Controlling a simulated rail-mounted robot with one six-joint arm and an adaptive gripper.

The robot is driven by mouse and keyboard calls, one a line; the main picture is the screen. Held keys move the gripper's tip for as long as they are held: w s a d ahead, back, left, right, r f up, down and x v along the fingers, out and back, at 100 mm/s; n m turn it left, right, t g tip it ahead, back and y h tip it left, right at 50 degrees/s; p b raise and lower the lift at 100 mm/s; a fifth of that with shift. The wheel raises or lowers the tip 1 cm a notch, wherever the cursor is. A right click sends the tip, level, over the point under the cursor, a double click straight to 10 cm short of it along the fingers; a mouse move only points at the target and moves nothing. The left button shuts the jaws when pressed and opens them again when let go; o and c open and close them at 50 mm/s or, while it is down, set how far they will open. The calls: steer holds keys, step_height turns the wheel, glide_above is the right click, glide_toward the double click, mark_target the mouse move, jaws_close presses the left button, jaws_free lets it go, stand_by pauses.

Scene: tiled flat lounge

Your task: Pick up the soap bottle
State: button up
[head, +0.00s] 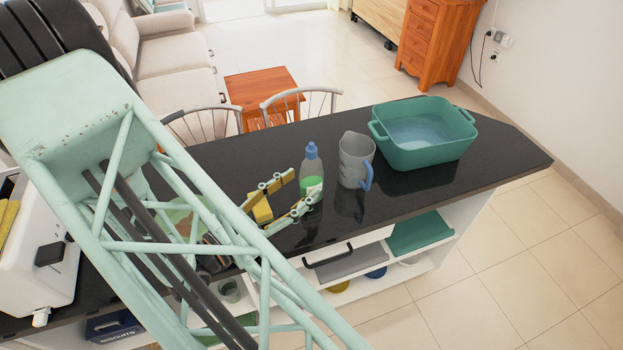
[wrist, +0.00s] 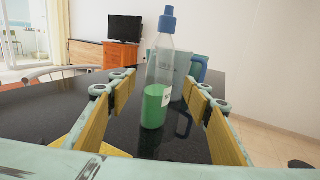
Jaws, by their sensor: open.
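The soap bottle (head: 311,172) is clear with green liquid in its lower part and a blue cap. It stands upright on the dark counter (head: 420,196). In the wrist view the bottle (wrist: 157,85) is near the middle, at the far end of the gap between the fingers. My gripper (head: 304,184) is open, its two pale-green fingers with yellow inner pads spread on either side of the bottle's near side. It also shows in the wrist view (wrist: 160,78). I cannot tell whether either finger touches the bottle.
A grey jug (head: 353,160) with a blue handle stands just right of the bottle and partly behind it in the wrist view. A teal tub (head: 424,152) is farther right. Chairs (head: 303,100) stand behind the counter. The counter's right end is clear.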

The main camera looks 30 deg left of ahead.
mark_target(311, 176)
steer(key=shift+w, duration=0.15)
steer(key=shift+w+d+b, duration=0.2)
steer(key=shift+w, duration=1)
steer(key=shift+w+d+b, duration=0.15)
steer(key=shift+w+d, duration=0.05)
steer(key=shift+w, duration=1)
steer(key=shift+c, duration=0.5)
steer(key=c, duration=1)
